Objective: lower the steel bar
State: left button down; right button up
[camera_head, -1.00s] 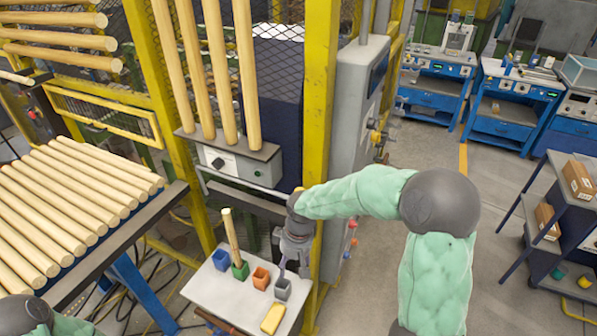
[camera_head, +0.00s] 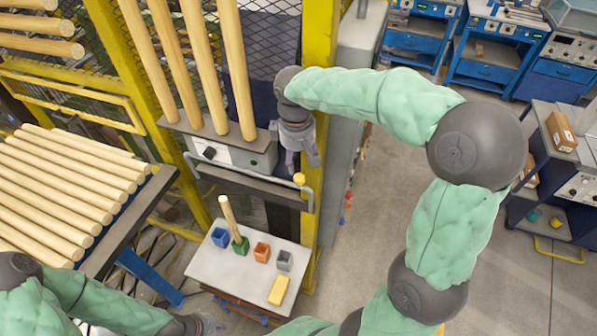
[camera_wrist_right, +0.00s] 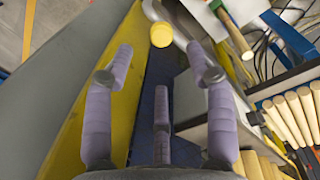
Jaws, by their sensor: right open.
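The steel bar (camera_head: 247,177) is a thin grey rail, bent at its ends, across the front of the machine below the control box. A yellow knob (camera_head: 299,179) sits near its right end. My right gripper (camera_head: 303,160) is open and empty, just above the knob and apart from it. In the right wrist view the knob (camera_wrist_right: 162,34) shows beyond the spread fingers of the right gripper (camera_wrist_right: 160,80), roughly centred between them. My left gripper (camera_head: 212,324) is low at the bottom edge, in front of the small table; its fingers are too small to read.
A yellow post (camera_head: 322,120) stands close beside my right gripper. Below is a white table (camera_head: 215,270) with coloured cups, one holding a wooden stick, and a yellow block (camera_head: 278,290). Wooden rods lie on a rack (camera_head: 130,225) at left.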

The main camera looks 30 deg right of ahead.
aim_at(299, 177)
jog(key=f, duration=0.4)
jog(key=w+f, duration=0.1)
jog(key=f, duration=0.1)
jog(key=shift+d+f, duration=0.2)
jog(key=shift+s+d+f, duration=0.1)
jog(key=shift+f, duration=0.95)
jog(key=shift+c, duration=0.6)
grip_shut()
